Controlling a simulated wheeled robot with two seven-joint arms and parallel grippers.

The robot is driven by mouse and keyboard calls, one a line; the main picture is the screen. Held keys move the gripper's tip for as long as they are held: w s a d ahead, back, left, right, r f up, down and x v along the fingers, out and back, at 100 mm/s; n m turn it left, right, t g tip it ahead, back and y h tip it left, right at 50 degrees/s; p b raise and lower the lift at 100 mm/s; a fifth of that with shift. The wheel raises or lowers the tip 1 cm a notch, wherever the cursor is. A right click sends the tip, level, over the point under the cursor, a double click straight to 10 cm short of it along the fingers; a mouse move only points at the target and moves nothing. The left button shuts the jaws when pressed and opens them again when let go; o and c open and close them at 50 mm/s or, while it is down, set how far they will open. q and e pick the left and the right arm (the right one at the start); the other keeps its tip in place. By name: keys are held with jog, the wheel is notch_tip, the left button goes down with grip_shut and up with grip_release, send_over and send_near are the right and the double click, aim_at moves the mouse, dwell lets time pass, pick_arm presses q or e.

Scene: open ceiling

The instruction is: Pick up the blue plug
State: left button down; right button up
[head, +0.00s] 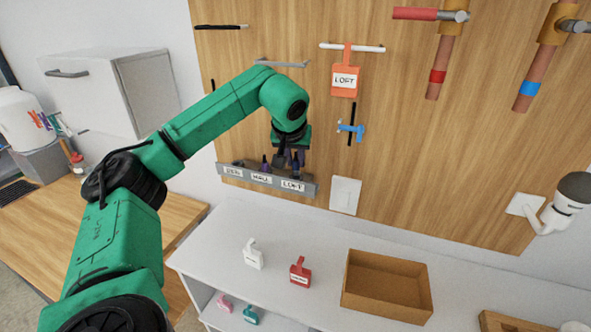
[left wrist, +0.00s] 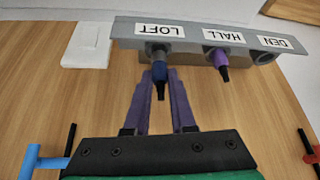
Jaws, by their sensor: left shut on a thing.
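The blue plug (left wrist: 159,76) sits in the LOFT socket of a grey wall strip (left wrist: 120,29), with its dark tip pointing away from the strip. My left gripper (left wrist: 161,78) has its two purple fingers on either side of the plug and is shut on it. In the head view my left gripper (head: 290,156) is at the strip (head: 224,172) and partly covers the plugs there. A purple plug (left wrist: 219,57) sits in the HALL socket. The DEN socket (left wrist: 264,58) looks empty. My right gripper is not in view.
Above the strip, an orange LOFT tag (head: 345,80) and a blue valve handle (head: 350,129) are on the wooden panel. A white switch plate (head: 345,196) is right of the strip.

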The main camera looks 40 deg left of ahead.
aim_at(296, 162)
pick_arm(q)
notch_tip(296, 162, up, 17)
jog(key=shift+r+p, duration=0.2)
jog(key=shift+p, duration=0.1)
jog(key=shift+p, duration=0.6)
jog(key=shift+f, duration=0.1)
